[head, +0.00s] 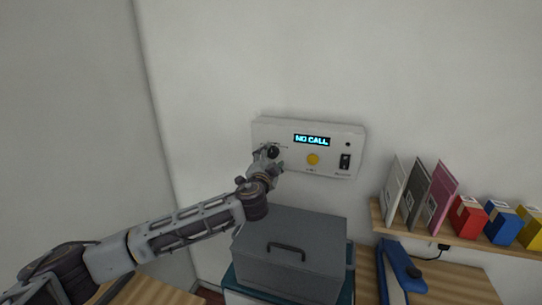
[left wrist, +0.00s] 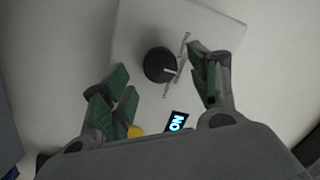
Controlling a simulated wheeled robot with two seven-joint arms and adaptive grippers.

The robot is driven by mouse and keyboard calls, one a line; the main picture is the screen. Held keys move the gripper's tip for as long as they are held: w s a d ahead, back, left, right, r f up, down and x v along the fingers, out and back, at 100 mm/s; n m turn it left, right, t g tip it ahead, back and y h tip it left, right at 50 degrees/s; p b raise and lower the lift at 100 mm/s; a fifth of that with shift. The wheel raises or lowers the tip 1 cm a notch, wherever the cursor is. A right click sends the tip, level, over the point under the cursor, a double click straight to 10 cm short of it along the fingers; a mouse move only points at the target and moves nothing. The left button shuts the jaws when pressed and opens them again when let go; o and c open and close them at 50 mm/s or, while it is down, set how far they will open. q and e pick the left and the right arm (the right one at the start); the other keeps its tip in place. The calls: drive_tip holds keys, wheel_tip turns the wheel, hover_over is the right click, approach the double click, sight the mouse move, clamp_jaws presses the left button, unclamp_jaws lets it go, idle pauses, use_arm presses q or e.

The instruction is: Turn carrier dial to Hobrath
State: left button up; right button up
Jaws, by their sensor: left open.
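The carrier dial (left wrist: 160,65) is a round black knob with a pale pointer line on a white wall panel (head: 330,150). In the head view the dial (head: 273,151) is at the panel's left side, partly hidden by my left gripper (head: 270,158). In the left wrist view my left gripper (left wrist: 160,85) is open, with its green-padded fingers on either side of the dial and apart from it. Lettering beside the dial is too small to read. The panel's display (head: 312,140) reads "NO CALL". My right gripper is not in view.
A yellow button (head: 312,159) and a black rocker switch (head: 344,161) are on the same panel. A grey lidded box (head: 290,255) stands below it. A wooden shelf (head: 460,238) at right holds binders and small coloured boxes.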

sight(273, 152)
use_arm(q)
drive_tip(key=shift+w+d, duration=0.2)
drive_tip(key=shift+w, duration=0.9)
drive_tip(key=shift+c, duration=0.2)
drive_tip(key=c, duration=1)
